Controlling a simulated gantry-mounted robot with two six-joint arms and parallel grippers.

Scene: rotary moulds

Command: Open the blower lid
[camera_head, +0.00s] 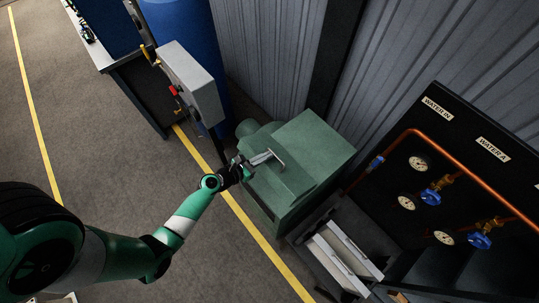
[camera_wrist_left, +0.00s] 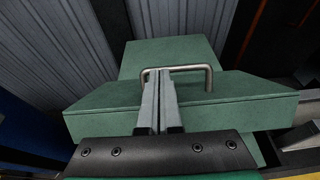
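The green blower box (camera_head: 312,145) stands by the corrugated wall. Its lid (camera_head: 283,188) appears down, with a grey metal bar handle (camera_head: 279,160) on it. The lid (camera_wrist_left: 245,87) and handle (camera_wrist_left: 210,80) also show in the left wrist view. My left gripper (camera_head: 268,156) reaches the handle from the left; its two fingers (camera_wrist_left: 160,72) lie side by side, close together. Their tips are at the handle bar, toward its left end. I cannot tell whether they touch it or pass under it. My right gripper is not in view.
A grey control box (camera_head: 190,80) with a red knob and a blue drum (camera_head: 190,30) stand behind left. A black panel (camera_head: 440,110) with gauges, blue valves and a copper pipe stands right. Open grey drawers (camera_head: 345,250) sit below it.

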